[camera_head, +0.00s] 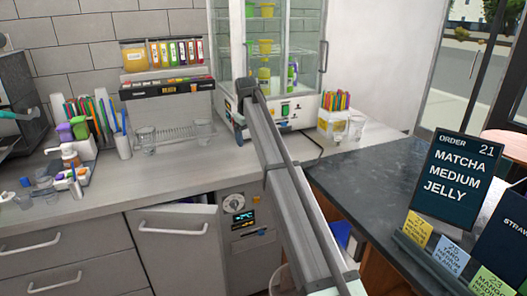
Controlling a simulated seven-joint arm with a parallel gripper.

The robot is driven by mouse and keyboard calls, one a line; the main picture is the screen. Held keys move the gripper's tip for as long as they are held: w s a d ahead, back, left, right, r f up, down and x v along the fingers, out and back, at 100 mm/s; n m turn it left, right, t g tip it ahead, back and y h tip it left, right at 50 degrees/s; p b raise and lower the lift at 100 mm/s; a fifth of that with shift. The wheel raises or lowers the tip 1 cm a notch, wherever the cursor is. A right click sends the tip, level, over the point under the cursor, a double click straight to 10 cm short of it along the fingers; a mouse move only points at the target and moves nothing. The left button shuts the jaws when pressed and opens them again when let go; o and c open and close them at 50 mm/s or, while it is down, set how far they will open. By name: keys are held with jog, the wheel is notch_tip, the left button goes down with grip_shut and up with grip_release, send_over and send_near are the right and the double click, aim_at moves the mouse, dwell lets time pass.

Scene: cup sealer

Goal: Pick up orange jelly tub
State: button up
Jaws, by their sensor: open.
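An orange-yellow tub (136,57) sits at the left end of a wall shelf, beside a row of coloured packs. Yellow tubs (265,46) also stand inside the glass-front cabinet. No label is readable, so I cannot tell which one is the orange jelly tub. My arm reaches from the bottom of the view to the front of the cabinet. My gripper (238,120) is a small dark shape at its far end, low by the cabinet's left front corner, open and holding nothing that I can see. Its fingertips are too small to make out clearly.
The glass cabinet (304,54) has vertical door handles. A glass (147,138) stands left of my gripper on the pale counter (170,174). A container of coloured sticks (334,120) stands to the right. An order screen (459,182) reads "Matcha medium jelly". The dark counter (365,179) has free room.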

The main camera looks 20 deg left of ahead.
jog(key=w+d+r+n+g+y, duration=0.1)
jog(key=w+d+r+y, duration=0.15)
jog(key=w+d, duration=0.45)
jog(key=w+a+f, duration=0.1)
jog(key=f, duration=0.1)
jog(key=w+a+f, duration=0.1)
jog(key=f, duration=0.2)
jog(key=a+f, duration=0.2)
jog(key=shift+w+f, duration=0.3)
jog(key=shift+w, duration=0.1)
jog(key=shift+s+a+f, duration=0.1)
jog(key=shift+a+f, duration=0.15)
jog(key=shift+f, duration=0.45)
jog(key=shift+s+x, duration=0.15)
jog(key=shift+x, duration=0.8)
jog(key=shift+s+x, duration=0.1)
jog(key=shift+x, duration=0.85)
jog(key=shift+a, duration=0.1)
jog(key=shift+c, duration=0.4)
jog(key=c, duration=1.1)
